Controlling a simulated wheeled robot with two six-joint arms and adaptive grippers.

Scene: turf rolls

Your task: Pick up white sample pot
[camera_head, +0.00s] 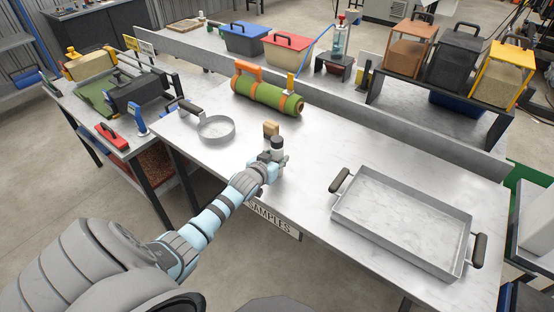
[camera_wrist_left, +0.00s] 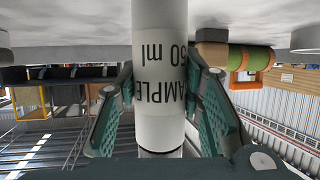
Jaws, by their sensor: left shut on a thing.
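The white sample pot (camera_head: 277,143) is upright near the front edge of the steel table, above the SAMPLES label (camera_head: 270,220). My left gripper (camera_head: 273,158) is shut on it. In the left wrist view the pot (camera_wrist_left: 160,75) fills the middle, with upside-down print reading "SAMPLE" and "ml". The teal finger pads press on it from both sides. I cannot tell whether its base touches the table. My right gripper is not in view.
A round grey pan (camera_head: 215,128) is to the left, and a large tray (camera_head: 400,222) to the right. A green turf roll (camera_head: 262,93) with orange straps lies behind. Bare table lies between pot and tray.

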